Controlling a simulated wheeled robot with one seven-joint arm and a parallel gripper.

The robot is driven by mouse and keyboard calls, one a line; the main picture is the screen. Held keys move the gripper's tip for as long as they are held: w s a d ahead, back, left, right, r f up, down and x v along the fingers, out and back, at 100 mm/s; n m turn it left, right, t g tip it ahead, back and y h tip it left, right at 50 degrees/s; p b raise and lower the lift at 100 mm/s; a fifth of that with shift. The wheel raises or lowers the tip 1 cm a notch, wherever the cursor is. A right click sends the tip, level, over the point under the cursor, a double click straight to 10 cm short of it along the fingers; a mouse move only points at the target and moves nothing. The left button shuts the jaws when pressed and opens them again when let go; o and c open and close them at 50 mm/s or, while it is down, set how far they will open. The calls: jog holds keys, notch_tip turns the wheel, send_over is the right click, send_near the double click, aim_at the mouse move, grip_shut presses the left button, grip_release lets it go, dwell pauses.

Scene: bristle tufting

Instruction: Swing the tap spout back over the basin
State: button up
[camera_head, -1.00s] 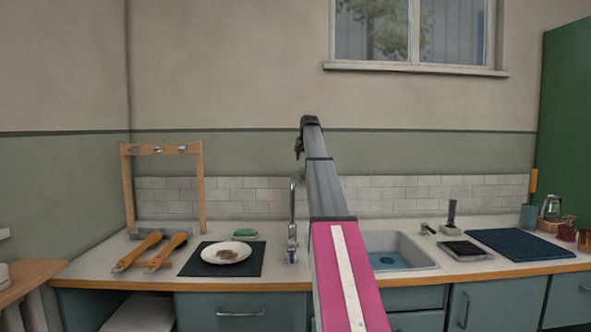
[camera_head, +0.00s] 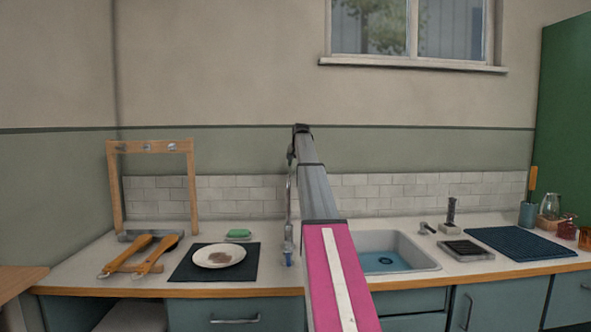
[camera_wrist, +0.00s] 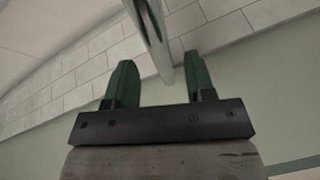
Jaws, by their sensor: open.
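The chrome tap (camera_head: 288,215) rises from the counter left of the basin (camera_head: 425,262), which has blue water in it. The upper part of the tap is partly hidden by my gripper and arm. My gripper (camera_head: 291,156) is at the top of the tap in the head view. In the wrist view my gripper (camera_wrist: 157,72) has its two green fingers apart. The metal tap tube (camera_wrist: 150,35) runs between the fingers, nearer the right one. Whether it touches that finger I cannot tell.
Left of the tap are a white plate (camera_head: 219,255) on a dark mat (camera_head: 188,270), a green sponge (camera_head: 238,234), wooden-handled tools (camera_head: 150,257) and a wooden frame (camera_head: 112,190). Right of the basin lie a black tray (camera_head: 466,250) and a blue mat (camera_head: 525,244). A tiled wall stands behind.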

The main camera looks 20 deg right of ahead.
jog(key=shift+x, duration=1.2)
grip_shut()
jog(key=s+d+m+g+h, duration=0.1)
jog(key=s+d+m+h, duration=0.2)
jog(key=s+d+m, duration=0.6)
jog(key=s+m+g+h, duration=0.1)
jog(key=s+m+g, duration=0.2)
jog(key=s, duration=1)
jog(key=shift+s+m+h, duration=0.35)
jog(key=shift+m+h, duration=0.05)
jog(key=shift+m, duration=1.5)
jog(key=shift+s, duration=0.1)
grip_release()
jog(key=shift+r, duration=0.1)
